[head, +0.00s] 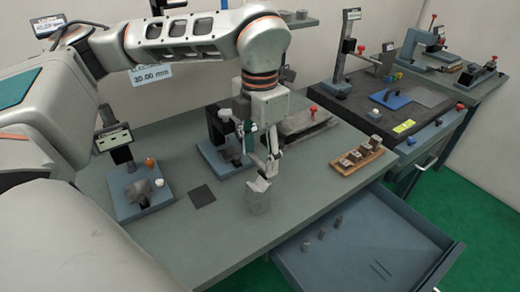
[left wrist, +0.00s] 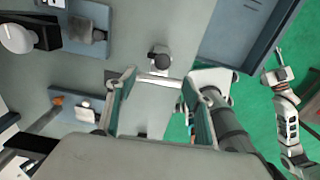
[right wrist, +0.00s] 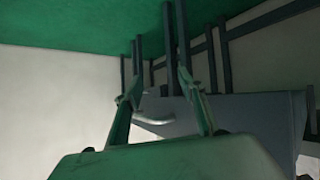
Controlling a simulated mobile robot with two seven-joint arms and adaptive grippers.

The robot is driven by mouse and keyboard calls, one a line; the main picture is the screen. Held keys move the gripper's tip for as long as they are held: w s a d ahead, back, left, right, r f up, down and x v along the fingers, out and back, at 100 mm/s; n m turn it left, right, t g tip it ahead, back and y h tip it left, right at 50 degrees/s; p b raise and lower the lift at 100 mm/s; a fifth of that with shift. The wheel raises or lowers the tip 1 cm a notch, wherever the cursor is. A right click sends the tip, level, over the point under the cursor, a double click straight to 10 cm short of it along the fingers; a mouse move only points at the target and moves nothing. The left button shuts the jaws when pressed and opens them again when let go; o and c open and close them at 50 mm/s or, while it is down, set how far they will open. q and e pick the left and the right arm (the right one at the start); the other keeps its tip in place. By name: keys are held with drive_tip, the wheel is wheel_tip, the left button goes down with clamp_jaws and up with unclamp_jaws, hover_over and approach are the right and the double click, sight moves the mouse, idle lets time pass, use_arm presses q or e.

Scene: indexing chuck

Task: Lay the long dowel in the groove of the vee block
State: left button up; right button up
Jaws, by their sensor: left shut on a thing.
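The vee block (head: 258,199) is a small grey block standing on the table near its front edge, with a pale notch on top. My left gripper (head: 265,163) points down just above it. In the left wrist view a pale rod, seemingly the long dowel (left wrist: 159,80), spans crosswise between the fingertips of my left gripper (left wrist: 158,85), which is shut on it. The vee block (left wrist: 158,53) appears just beyond the rod there; I cannot tell whether they touch. My right gripper (right wrist: 160,88) is open, low beside the table, over green floor; it also shows in the left wrist view (left wrist: 279,65).
An open blue drawer (head: 365,235) with several small pegs juts from the table front. A wooden rack (head: 361,157) stands right. Blue-based fixtures (head: 142,200) stand left and behind. A dark square (head: 201,196) lies left of the block. The front table area is clear.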

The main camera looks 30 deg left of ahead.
sight(260, 166)
use_arm(q)
drive_tip(key=shift+s, duration=0.1)
drive_tip(key=shift+f+b, duration=1.25)
drive_tip(key=shift+f, duration=0.5)
drive_tip(key=shift+f+b, duration=0.45)
drive_tip(key=shift+f, duration=0.3)
drive_tip(key=shift+f+b, duration=0.45)
drive_tip(key=shift+f, duration=0.45)
idle(0.3)
drive_tip(key=o, duration=1.2)
drive_tip(key=shift+o, duration=0.2)
wheel_tip(260, 166, up, 12)
